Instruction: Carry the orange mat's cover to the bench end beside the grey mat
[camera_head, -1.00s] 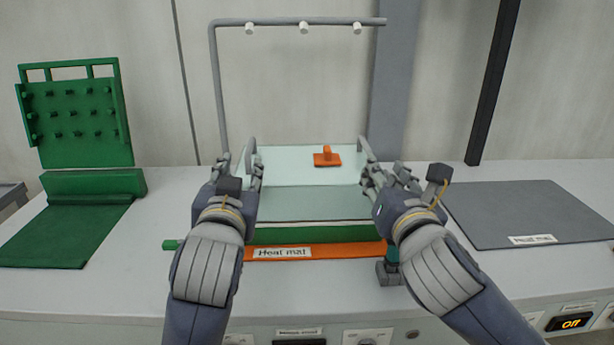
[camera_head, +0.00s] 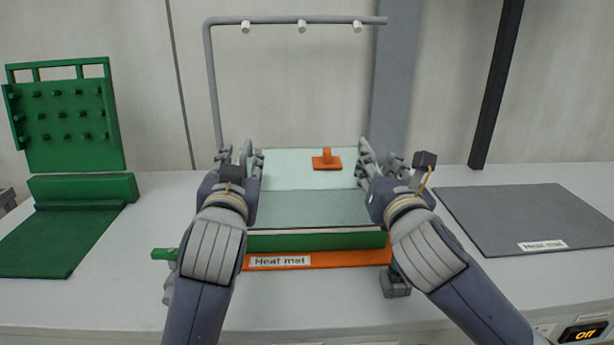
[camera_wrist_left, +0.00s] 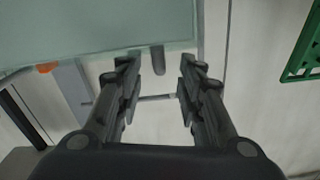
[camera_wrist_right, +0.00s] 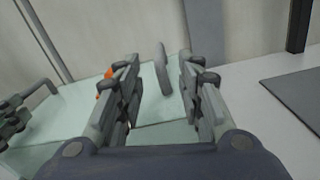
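The cover (camera_head: 310,206) is a pale, see-through lid over a green-sided tray (camera_head: 318,240) on the orange heat mat (camera_head: 330,259). An orange knob piece (camera_head: 327,162) sits on its top. My left gripper (camera_head: 243,160) is at the cover's left side, open. In the left wrist view a grey handle (camera_wrist_left: 158,60) shows ahead, between its spread fingers. My right gripper (camera_head: 374,160) is at the right side, also open, with the other grey handle (camera_wrist_right: 162,68) between its fingers in the right wrist view. The fingers mostly hide both handles in the head view.
The grey heat mat (camera_head: 530,218) lies at the right, empty, with bench (camera_head: 460,275) around it. A green pegged rack (camera_head: 65,125) and green mat (camera_head: 55,240) stand left. A grey pipe frame (camera_head: 212,90) with white nozzles rises behind the cover.

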